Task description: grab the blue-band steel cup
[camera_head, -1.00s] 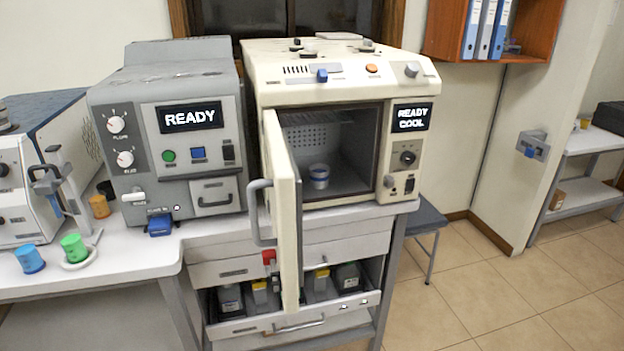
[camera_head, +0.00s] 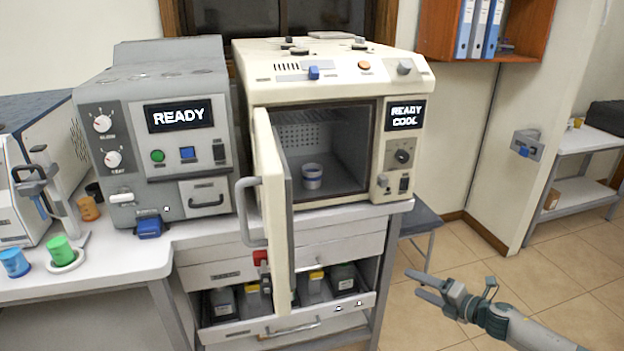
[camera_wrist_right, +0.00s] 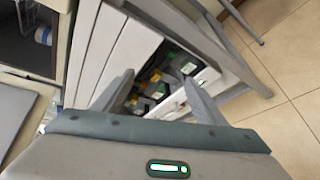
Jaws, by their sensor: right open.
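The blue-band steel cup (camera_head: 312,176) stands upright on the floor of the cream oven (camera_head: 340,70), whose door (camera_head: 272,215) is swung open toward me. The cup is pale with a blue band. Part of it also shows at the upper left of the right wrist view (camera_wrist_right: 43,34). My right gripper (camera_head: 424,282) is open and empty, in front of the bench and to the right of and below the oven opening. It is well apart from the cup. My left gripper is not in view.
The open door juts out at the left of the opening. A pulled-out drawer (camera_head: 290,330) with several bottles lies below. A grey machine (camera_head: 160,130), a green cup (camera_head: 60,249) and a blue cup (camera_head: 14,262) stand on the left. The floor at the right is clear.

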